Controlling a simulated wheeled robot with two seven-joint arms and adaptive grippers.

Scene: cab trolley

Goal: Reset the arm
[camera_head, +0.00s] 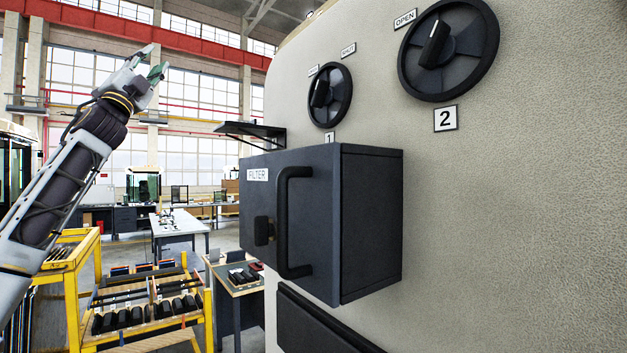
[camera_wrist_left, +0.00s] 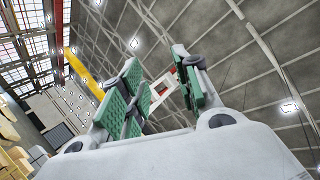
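My left arm comes in from the left in the head view and is raised. My left gripper (camera_head: 154,60) points up and to the right, clear of the panel and the filter box. In the left wrist view the green-padded fingers of the left gripper (camera_wrist_left: 158,92) stand apart with nothing between them, and the roof shows behind. My right gripper is in neither view.
A dark box labelled FILTER (camera_head: 363,225) with a handle (camera_head: 283,222) juts from the beige panel (camera_head: 520,220). Dial 1 (camera_head: 330,95) and dial 2 (camera_head: 448,50) sit above it. A yellow trolley (camera_head: 88,292) stands at lower left. Air around the gripper is free.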

